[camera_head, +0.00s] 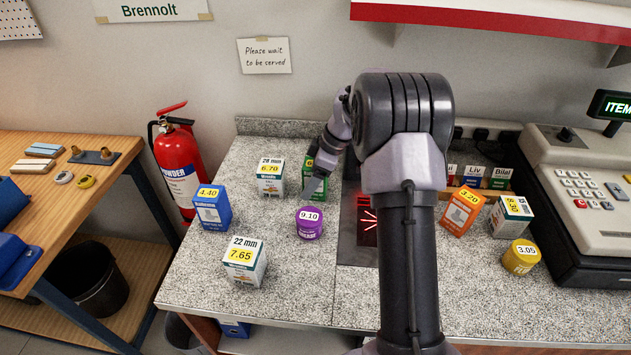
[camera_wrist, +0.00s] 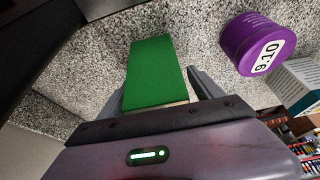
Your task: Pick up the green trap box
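The green trap box (camera_head: 329,188) stands on the speckled counter, partly hidden behind my gripper in the head view. In the wrist view the green box (camera_wrist: 156,72) shows its plain green face between my two fingers. My gripper (camera_wrist: 158,92) is open around it, one finger on each side. A narrow gap shows between the box and the right finger; the left gap is smaller and hard to judge. In the head view my gripper (camera_head: 316,184) points down at the box. The fingertips' depth on the box is hard to see.
A purple tub (camera_head: 309,224) stands close in front of the box. A white 28 mm box (camera_head: 271,182) is to its left, with a blue box (camera_head: 211,213) further left. A white 22 mm box (camera_head: 243,270) is nearer the front. A dark scanner plate (camera_head: 352,250) lies right.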

